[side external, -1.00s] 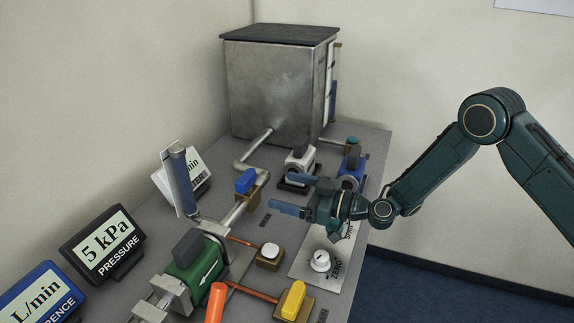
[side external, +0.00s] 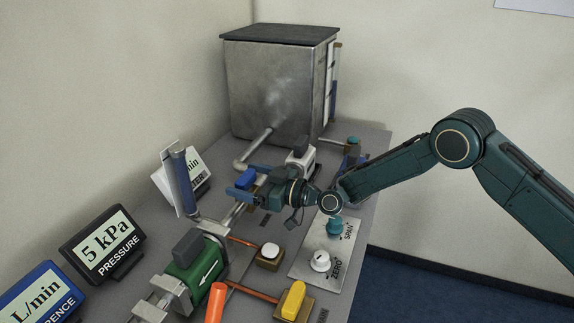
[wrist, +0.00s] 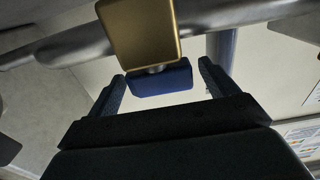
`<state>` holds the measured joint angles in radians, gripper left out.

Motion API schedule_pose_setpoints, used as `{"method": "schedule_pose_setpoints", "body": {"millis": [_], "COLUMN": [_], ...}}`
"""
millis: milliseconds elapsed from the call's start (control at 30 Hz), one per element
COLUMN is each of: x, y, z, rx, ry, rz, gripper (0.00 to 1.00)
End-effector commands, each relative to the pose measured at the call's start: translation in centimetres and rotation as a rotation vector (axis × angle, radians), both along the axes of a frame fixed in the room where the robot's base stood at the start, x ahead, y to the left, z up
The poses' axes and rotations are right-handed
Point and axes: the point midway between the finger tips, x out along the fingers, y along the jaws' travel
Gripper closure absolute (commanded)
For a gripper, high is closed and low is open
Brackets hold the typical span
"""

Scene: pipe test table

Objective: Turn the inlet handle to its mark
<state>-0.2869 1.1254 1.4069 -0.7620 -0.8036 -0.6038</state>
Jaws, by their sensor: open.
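A blue handle (side external: 247,176) sits on a brass valve body (side external: 252,194) in the pipe from the metal tank. No label naming it as the inlet is legible. My gripper (side external: 243,184) is open at this valve and partly covers it in the side view. In the wrist view, the blue handle (wrist: 160,80) lies between my two spread fingers (wrist: 161,71), with a visible gap to each. The brass body (wrist: 140,33) stands beyond it. I cannot make out the mark.
A green valve (side external: 196,270), a yellow handle (side external: 293,300) and an orange handle (side external: 216,302) stand nearer the camera. A panel with a white knob (side external: 320,261) and a teal knob (side external: 334,225) lies below my arm. An upright blue tube (side external: 182,180) stands left of my gripper.

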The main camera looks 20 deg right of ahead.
Motion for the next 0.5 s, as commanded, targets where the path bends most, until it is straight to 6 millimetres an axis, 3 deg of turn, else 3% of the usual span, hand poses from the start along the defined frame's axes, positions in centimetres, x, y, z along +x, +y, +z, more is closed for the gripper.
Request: {"method": "schedule_pose_setpoints", "body": {"millis": [467,500], "x": [0.48,0.48], "y": [0.51,0.51], "z": [0.02,0.02], "rx": [0.001,0.001], "ry": [0.001,0.001], "rz": [-0.001,-0.001], "gripper": [0.15,0.2]}}
